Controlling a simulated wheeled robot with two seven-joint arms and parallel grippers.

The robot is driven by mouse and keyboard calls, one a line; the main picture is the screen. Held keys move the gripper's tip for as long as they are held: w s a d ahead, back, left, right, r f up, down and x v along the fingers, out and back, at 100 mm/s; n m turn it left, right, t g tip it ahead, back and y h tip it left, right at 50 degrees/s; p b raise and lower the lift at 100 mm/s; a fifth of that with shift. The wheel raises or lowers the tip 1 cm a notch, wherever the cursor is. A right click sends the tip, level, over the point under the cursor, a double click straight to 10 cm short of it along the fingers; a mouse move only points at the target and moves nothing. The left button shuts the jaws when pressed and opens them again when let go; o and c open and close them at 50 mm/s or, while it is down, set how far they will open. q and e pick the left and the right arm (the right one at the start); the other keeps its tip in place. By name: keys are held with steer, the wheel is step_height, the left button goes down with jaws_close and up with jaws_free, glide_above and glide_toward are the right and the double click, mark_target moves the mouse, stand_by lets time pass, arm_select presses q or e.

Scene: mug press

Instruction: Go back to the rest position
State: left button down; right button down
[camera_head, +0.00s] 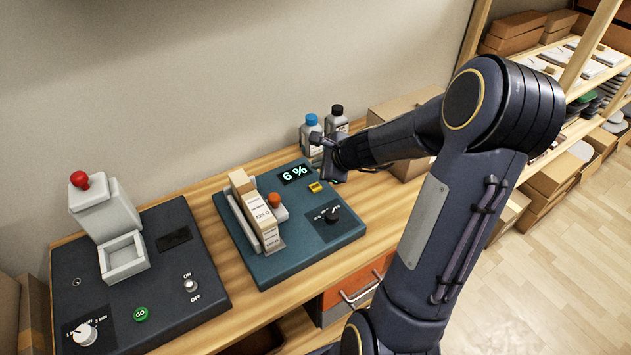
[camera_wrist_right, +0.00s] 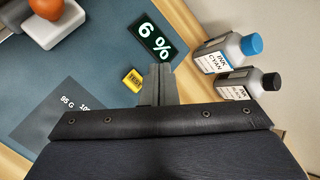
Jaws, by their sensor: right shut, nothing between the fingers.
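My right gripper (camera_head: 322,146) is shut and empty. It hangs above the back right corner of the teal device (camera_head: 345,233), near its display (camera_head: 294,173) that reads 6 %. In the right wrist view the closed fingers (camera_wrist_right: 161,72) point toward the display (camera_wrist_right: 154,39), beside the yellow TEST button (camera_wrist_right: 132,80). My left gripper does not show in either view.
Ink bottles with a blue cap (camera_head: 311,121) and a black cap (camera_head: 337,111) stand just behind the gripper. A dark machine (camera_head: 190,252) with a grey press sits on the left of the wooden table. A cardboard box (camera_head: 395,108) stands behind my arm.

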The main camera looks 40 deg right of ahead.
stand_by(0.8)
steer(key=s+a+r+n+y, duration=0.2)
steer(key=s+a+r+n, duration=0.3)
steer(key=a+n, duration=0.25)
steer(key=s+a+r+n+y, duration=0.2)
steer(key=s+a+r+n, duration=0.3)
steer(key=a, duration=0.3)
steer(key=s+a+f+n+g+h, duration=0.1)
steer(key=s+a+f+n+g, duration=0.1)
steer(key=s+n, duration=1)
steer(key=s+a+g, duration=0.1)
steer(key=a, duration=0.1)
steer(key=shift+s+a+f+g, duration=0.15)
steer(key=shift+s+a+g, duration=0.15)
steer(key=shift+a, duration=0.05)
